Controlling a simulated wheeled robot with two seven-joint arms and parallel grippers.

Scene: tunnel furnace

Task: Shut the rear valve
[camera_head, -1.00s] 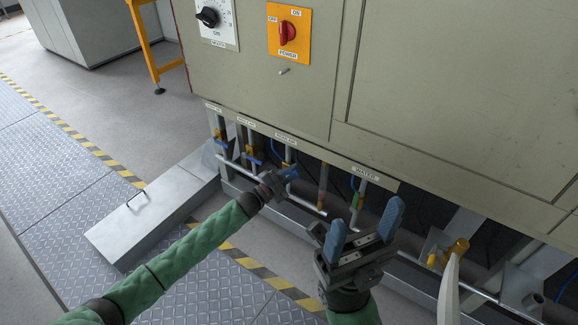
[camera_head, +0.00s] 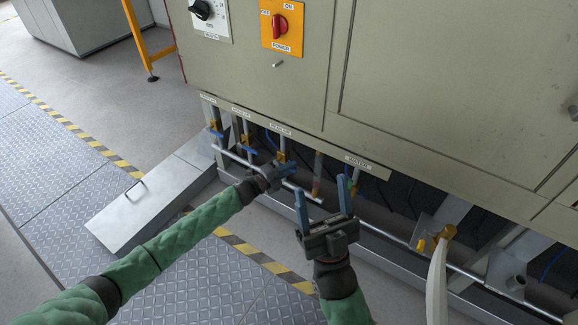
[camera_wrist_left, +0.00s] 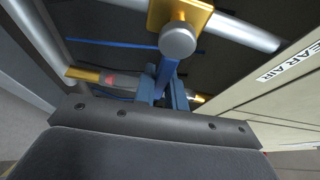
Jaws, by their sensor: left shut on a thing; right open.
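The rear air valve shows in the left wrist view as a brass body (camera_wrist_left: 186,12) on a grey pipe, with a grey round cap in front. Its blue handle (camera_wrist_left: 168,72) runs down from the cap, roughly across the pipe, to between my left fingers. My left gripper (camera_head: 287,171) is shut on this handle, below the third label in the head view; its fingers (camera_wrist_left: 163,92) partly hide the handle's end. My right gripper (camera_head: 323,203) is open and empty, fingers up, right of the left gripper and in front of the pipes.
Two other blue-handled valves (camera_head: 216,131) (camera_head: 246,150) stand further left under the cabinet (camera_head: 430,100). The water label (camera_head: 357,162) is to the right. A brass fitting (camera_head: 444,234) sits on the low pipe at right. A metal cover (camera_head: 150,205) lies on the floor at left.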

